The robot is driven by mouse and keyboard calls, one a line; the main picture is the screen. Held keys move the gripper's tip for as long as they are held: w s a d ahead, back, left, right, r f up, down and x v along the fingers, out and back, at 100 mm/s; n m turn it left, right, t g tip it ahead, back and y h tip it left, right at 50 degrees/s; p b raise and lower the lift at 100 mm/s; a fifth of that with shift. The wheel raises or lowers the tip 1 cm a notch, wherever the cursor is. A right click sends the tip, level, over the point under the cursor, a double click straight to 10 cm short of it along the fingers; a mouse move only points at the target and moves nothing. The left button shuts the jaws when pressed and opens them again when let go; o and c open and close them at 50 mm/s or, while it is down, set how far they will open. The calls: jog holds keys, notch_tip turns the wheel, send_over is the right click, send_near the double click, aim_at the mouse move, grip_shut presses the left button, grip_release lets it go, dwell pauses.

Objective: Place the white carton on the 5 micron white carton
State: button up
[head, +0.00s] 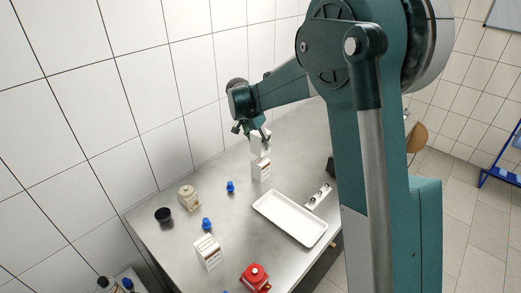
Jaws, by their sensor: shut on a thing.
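My gripper (264,135) is at the back of the metal table, shut on a white carton (258,144). The fingers cover part of the held carton. Directly below it in the picture stands another white carton (261,170) with small dark and reddish print, upright on the table. The held carton's lower end overlaps or meets the top of this one; I cannot tell whether they touch. The print is too small to read, so I cannot tell which carton is marked 5 micron.
A white tray (260,207) lies right of centre, with a pale block with dark holes (319,196) beside it. The tabletop's middle is mostly clear.

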aim_at(255, 137)
jog(key=shift+f, duration=0.3)
jog(key=shift+f, duration=1.85)
jog(key=shift+f, duration=0.2)
jog(key=o, duration=1)
jog(key=shift+r, duration=0.15)
jog(key=v, duration=1.2)
